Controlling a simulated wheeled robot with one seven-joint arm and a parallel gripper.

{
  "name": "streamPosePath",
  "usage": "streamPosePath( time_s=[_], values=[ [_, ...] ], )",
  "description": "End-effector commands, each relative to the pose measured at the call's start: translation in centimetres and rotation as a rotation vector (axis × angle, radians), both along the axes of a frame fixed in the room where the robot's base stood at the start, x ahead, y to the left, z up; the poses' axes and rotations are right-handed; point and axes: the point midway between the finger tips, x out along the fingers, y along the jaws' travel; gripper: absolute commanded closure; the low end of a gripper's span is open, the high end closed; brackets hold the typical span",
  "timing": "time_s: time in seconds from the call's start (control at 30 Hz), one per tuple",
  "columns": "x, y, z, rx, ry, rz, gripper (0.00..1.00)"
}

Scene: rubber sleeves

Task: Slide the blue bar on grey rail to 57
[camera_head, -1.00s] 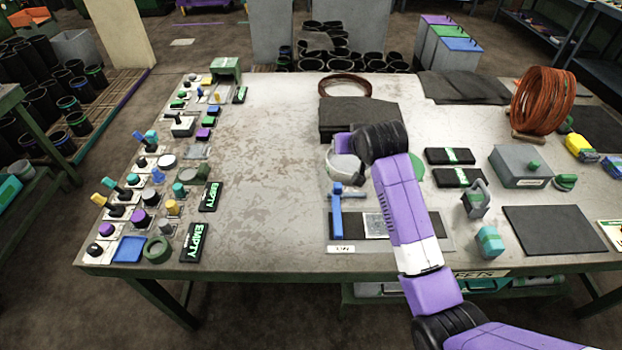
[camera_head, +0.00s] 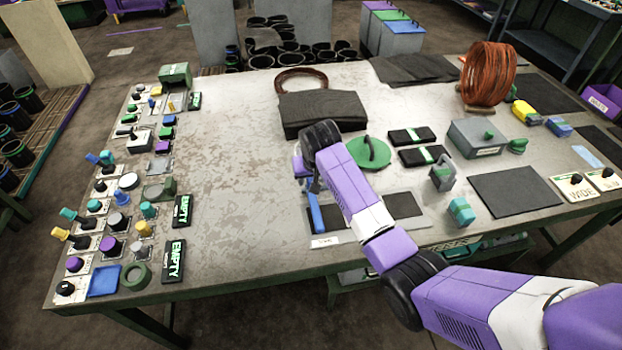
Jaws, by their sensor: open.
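The blue bar (camera_head: 315,212) stands out at the left end of a dark panel (camera_head: 402,205) on the near part of the table. A small white label lies at its foot, too small to read. The grey rail and its scale cannot be made out. My gripper (camera_head: 313,184) is at the end of my purple arm, close above the upper end of the blue bar. It is mostly hidden by my wrist and forearm, and its fingertips are not clear. It appears open. I cannot tell whether it touches the bar.
A green disc with a handle (camera_head: 368,152) and a black block (camera_head: 322,112) lie close beyond my arm. A grey handled block (camera_head: 442,174) and a teal block (camera_head: 461,211) stand to the right. Knobs and switches line the left edge. The table's middle left is clear.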

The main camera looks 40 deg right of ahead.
Motion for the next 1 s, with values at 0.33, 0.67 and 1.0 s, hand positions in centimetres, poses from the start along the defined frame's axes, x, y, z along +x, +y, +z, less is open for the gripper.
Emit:
streamPosePath(
  time_s=[0.33, 0.67, 1.0],
  values=[
    [0.37, -0.25, -1.15, 0.0, -0.001, 0.0, 0.55],
    [0.36, -0.24, -1.14, 0.001, -0.001, 0.0, 1.0],
    [0.35, -0.23, -1.14, 0.001, -0.001, 0.0, 1.0]
  ],
)
